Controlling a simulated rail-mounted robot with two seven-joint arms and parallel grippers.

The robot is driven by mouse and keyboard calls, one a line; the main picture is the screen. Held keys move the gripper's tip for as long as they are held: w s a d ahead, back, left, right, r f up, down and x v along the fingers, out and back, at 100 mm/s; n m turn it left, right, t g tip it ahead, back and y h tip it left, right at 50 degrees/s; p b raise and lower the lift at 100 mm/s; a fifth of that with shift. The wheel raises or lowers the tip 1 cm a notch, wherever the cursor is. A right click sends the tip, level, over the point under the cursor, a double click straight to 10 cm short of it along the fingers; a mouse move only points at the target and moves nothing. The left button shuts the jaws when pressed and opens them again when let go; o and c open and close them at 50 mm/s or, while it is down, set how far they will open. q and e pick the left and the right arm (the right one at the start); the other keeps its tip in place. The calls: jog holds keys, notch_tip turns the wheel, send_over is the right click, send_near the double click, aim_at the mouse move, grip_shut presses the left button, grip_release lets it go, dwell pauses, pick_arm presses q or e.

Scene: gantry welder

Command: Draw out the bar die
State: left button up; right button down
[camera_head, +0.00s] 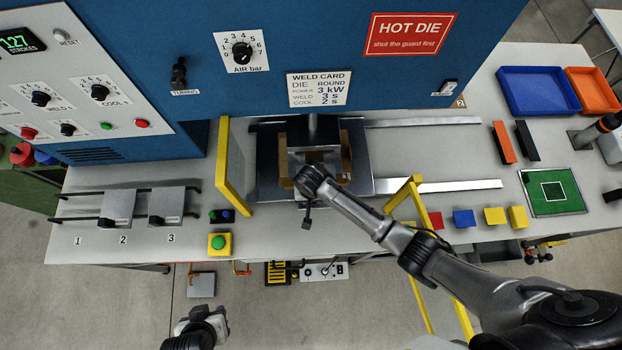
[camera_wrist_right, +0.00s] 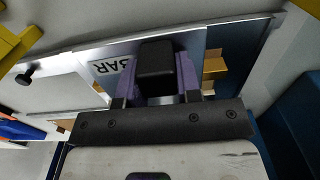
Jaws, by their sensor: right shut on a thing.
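The bar die (camera_wrist_right: 105,70), a pale plate lettered BAR, shows in the right wrist view with a black block handle (camera_wrist_right: 155,62). My right gripper (camera_wrist_right: 155,80) is shut on this handle, a purple finger on each side. In the head view my right arm reaches to the press bed (camera_head: 268,180), under the ram (camera_head: 313,128); the wrist hides much of the die there. My left gripper (camera_head: 198,322) hangs at the bottom, in front of the bench, and its finger opening is unclear.
A yellow guard frame (camera_head: 223,165) stands left of the bed; another yellow frame (camera_head: 405,190) is at its right. Grey plates lie at rack places 2 (camera_head: 120,205) and 3 (camera_head: 168,203); place 1 is empty. The weld card (camera_head: 318,89) reads DIE ROUND.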

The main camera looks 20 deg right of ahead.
jog(key=shift+s+a, duration=0.3)
jog(key=shift+s, duration=0.5)
jog(key=shift+s+a, duration=0.25)
jog(key=shift+s, duration=0.6)
jog(key=shift+s+a, duration=0.3)
jog(key=shift+s, duration=0.5)
